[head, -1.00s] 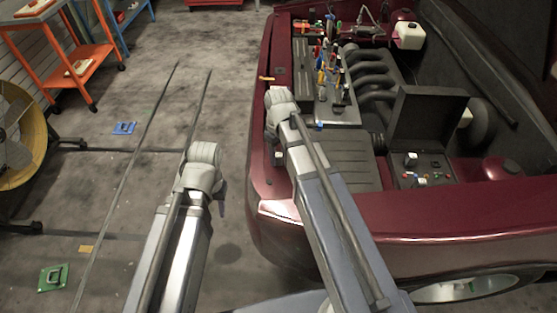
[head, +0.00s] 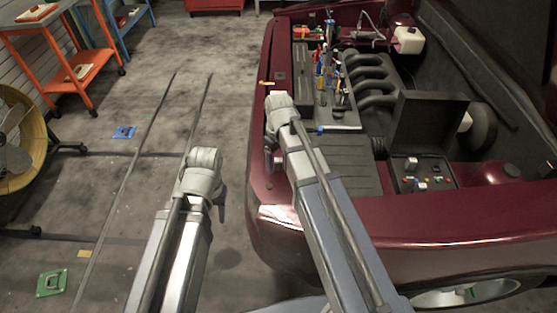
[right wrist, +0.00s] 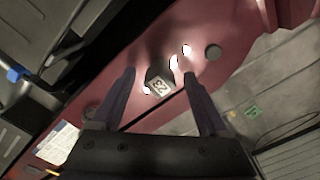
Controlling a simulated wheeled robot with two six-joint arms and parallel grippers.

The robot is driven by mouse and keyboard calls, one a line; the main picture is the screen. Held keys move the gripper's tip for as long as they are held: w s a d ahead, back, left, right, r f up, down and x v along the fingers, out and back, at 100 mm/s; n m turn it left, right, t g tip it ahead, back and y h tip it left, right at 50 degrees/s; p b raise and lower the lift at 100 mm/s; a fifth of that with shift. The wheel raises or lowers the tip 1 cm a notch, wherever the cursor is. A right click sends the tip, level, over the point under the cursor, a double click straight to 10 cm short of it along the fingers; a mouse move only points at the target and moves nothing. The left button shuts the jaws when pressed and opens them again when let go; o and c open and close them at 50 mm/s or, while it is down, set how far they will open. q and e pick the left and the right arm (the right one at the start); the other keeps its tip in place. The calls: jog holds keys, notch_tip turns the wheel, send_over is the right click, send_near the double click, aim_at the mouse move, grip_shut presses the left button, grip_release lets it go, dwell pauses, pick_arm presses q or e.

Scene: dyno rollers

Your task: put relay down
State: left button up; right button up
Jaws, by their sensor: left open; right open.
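The relay (right wrist: 158,82), a small dark block with a light face marked "23", sits on the red car's fender (right wrist: 215,75) in the right wrist view. My right gripper (right wrist: 159,76) is open, with one dark finger on each side of the relay and gaps between. In the head view this gripper (head: 276,158) is low over the fender edge, mostly hidden by my arm, and I cannot make out the relay clearly there. My left gripper (head: 221,196) is open and empty over the floor, partly hidden by its own arm.
An open black box (head: 425,172) with small coloured parts and a white-topped block stands in the engine bay. Several tools stand in a rack (head: 338,115) near the fender. A fan (head: 18,135) and an orange cart (head: 68,50) are at the left. The floor between is mostly clear.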

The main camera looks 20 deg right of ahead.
aim_at(279, 160)
notch_tip(279, 160, up, 12)
jog(key=p, duration=1.2)
jog(key=s+a+m+h, duration=0.1)
jog(key=s+a+m, duration=0.1)
jog(key=s+a, duration=0.8)
jog(key=s, duration=0.4)
jog(key=shift+s+a+r, duration=0.15)
jog(key=shift+s+a, duration=0.05)
jog(key=shift+a, duration=0.05)
